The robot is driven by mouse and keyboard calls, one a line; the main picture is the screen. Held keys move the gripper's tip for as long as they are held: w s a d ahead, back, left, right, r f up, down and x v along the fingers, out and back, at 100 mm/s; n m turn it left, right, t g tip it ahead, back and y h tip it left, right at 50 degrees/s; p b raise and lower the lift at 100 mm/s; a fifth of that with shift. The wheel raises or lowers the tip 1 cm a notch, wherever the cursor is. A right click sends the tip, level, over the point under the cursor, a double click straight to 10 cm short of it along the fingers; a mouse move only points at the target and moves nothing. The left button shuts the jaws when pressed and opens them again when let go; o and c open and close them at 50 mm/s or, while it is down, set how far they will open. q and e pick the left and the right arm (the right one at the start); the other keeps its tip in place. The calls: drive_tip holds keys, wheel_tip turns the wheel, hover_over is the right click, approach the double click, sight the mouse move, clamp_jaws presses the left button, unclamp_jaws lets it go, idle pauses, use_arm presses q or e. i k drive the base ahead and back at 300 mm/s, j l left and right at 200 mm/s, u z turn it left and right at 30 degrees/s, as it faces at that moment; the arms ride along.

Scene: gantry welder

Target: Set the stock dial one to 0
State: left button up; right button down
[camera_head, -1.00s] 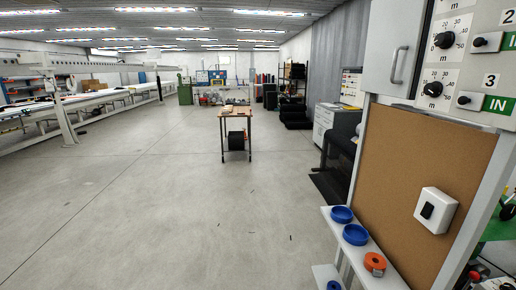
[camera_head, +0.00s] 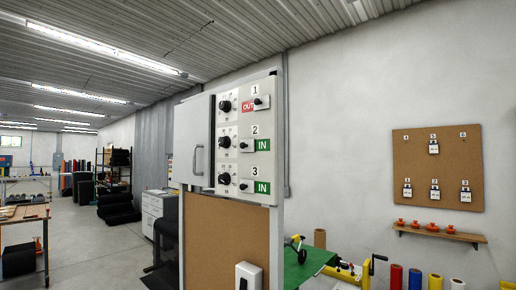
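The control panel (camera_head: 265,155) stands upright in the middle of the head view, with three rows numbered 1 to 3. Stock dial one (camera_head: 225,106) is the black round knob in the top row. Its scale and pointer are too small to read. Beside it are a small black toggle (camera_head: 262,103) and a red OUT label (camera_head: 247,105). Dial two (camera_head: 225,142) and dial three (camera_head: 224,179) sit below, each with a green IN label beside it. Neither of my grippers is in view.
A grey cabinet door with a handle (camera_head: 197,160) is left of the dials. A brown board (camera_head: 220,240) with a white switch box (camera_head: 248,276) is below. A corkboard with padlocks (camera_head: 440,150) hangs on the right wall. Open floor (camera_head: 95,255) lies left.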

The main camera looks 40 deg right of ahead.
sight(225, 105)
drive_tip(key=z, duration=1.05)
